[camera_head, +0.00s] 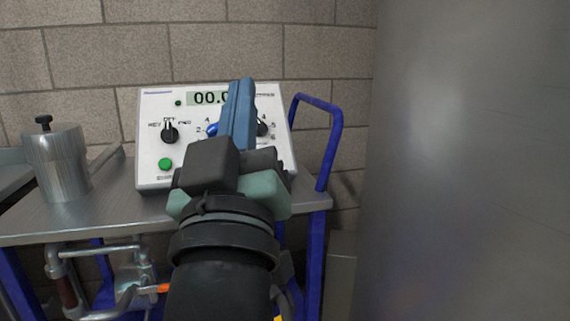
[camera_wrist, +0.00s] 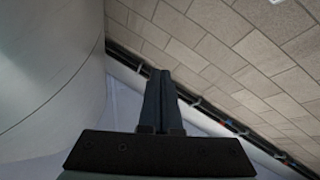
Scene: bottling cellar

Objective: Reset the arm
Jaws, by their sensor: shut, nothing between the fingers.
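My gripper (camera_head: 243,84) is in the middle of the head view, its blue fingers pointing up in front of the instrument box. The fingers are shut and empty. They also show together in the wrist view (camera_wrist: 160,75), pointing up toward a block wall. My arm and gripper hide part of the display and the middle of the box's front.
A white instrument box (camera_head: 150,140) with a display, knobs and a green button stands on a metal-topped cart (camera_head: 110,215) with a blue frame. A metal canister (camera_head: 60,165) stands at left. A large grey metal surface (camera_head: 470,160) fills the right side.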

